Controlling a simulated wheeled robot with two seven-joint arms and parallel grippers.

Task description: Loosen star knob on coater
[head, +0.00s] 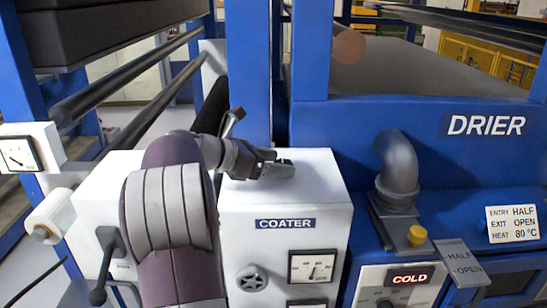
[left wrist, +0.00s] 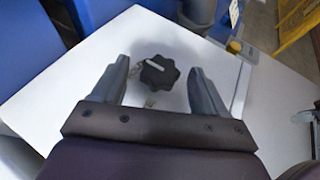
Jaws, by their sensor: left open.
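The black star knob (left wrist: 159,73) is on the white top of the coater (head: 322,200). A light bar-shaped mark shows on the knob in the left wrist view. My left gripper (head: 280,168) is over the coater's top, and its fingers are open. In the left wrist view the two fingers (left wrist: 160,65) appear on either side of the knob, with a gap on each side. I cannot tell how far above the knob they are. In the head view the gripper mostly hides the knob. My right gripper is not in view.
A grey elbow pipe (head: 397,165) and a yellow cap (head: 417,235) are on the blue drier (head: 450,145), right of the coater. A blue post (head: 248,70) rises behind the coater.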

